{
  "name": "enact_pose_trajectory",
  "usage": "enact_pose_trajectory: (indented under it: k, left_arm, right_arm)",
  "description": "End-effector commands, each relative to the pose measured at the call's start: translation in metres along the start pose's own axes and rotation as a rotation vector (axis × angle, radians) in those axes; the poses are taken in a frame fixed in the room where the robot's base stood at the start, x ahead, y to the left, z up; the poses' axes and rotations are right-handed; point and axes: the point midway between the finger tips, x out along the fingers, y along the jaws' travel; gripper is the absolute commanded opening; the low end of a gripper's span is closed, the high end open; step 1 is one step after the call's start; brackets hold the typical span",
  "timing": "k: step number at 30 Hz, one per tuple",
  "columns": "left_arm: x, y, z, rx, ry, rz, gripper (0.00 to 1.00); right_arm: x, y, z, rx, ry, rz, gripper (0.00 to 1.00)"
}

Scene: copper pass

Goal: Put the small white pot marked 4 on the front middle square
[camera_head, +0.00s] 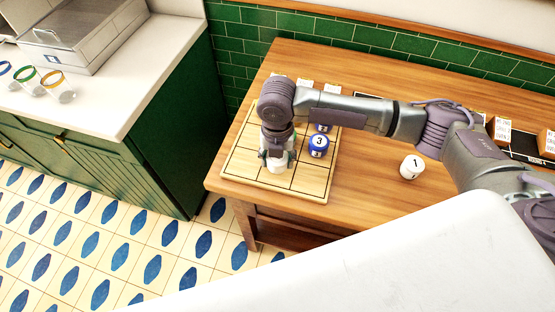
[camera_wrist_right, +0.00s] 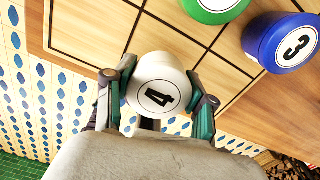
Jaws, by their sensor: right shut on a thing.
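The small white pot marked 4 (camera_wrist_right: 160,85) is between the fingers of my right gripper (camera_wrist_right: 158,100), which is shut on it. In the head view the gripper (camera_head: 276,160) points down over the front part of the pale wooden board (camera_head: 240,165), around its front middle square, with a bit of the white pot showing. I cannot tell whether the pot touches the board. A blue pot marked 3 (camera_head: 318,142) stands to the right on the board; it also shows in the wrist view (camera_wrist_right: 282,42), beside a green pot (camera_wrist_right: 218,6). My left gripper is out of view.
A white pot marked 1 (camera_head: 411,167) stands on the wooden table (camera_head: 365,180), right of the board. Orange blocks with white labels (camera_head: 502,130) stand at the far right. A counter (camera_head: 125,85) with rimmed glasses (camera_head: 55,84) is at left. My forearm covers part of the board.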

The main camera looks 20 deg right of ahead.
Motion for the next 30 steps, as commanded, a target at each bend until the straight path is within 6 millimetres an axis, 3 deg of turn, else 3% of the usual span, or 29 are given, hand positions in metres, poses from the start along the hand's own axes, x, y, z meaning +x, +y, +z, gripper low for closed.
enact_pose_trajectory:
  k: [6, 16, 17, 21, 30]
  left_arm:
    - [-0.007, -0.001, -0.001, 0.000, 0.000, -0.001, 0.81]
    - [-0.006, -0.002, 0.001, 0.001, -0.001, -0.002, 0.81]
    - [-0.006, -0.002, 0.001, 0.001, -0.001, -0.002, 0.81]
    - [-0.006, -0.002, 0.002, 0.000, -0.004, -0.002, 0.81]
    - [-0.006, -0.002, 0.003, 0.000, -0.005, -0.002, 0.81]
  right_arm:
    - [0.019, 0.000, 0.000, 0.000, -0.001, 0.001, 0.15]
    - [0.023, 0.000, 0.000, 0.000, 0.000, 0.001, 0.15]
    - [0.023, 0.000, 0.000, 0.000, 0.000, 0.001, 0.58]
    - [0.023, 0.000, 0.000, 0.000, 0.000, 0.001, 0.80]
    - [0.022, 0.000, 0.000, 0.001, -0.001, 0.001, 0.80]
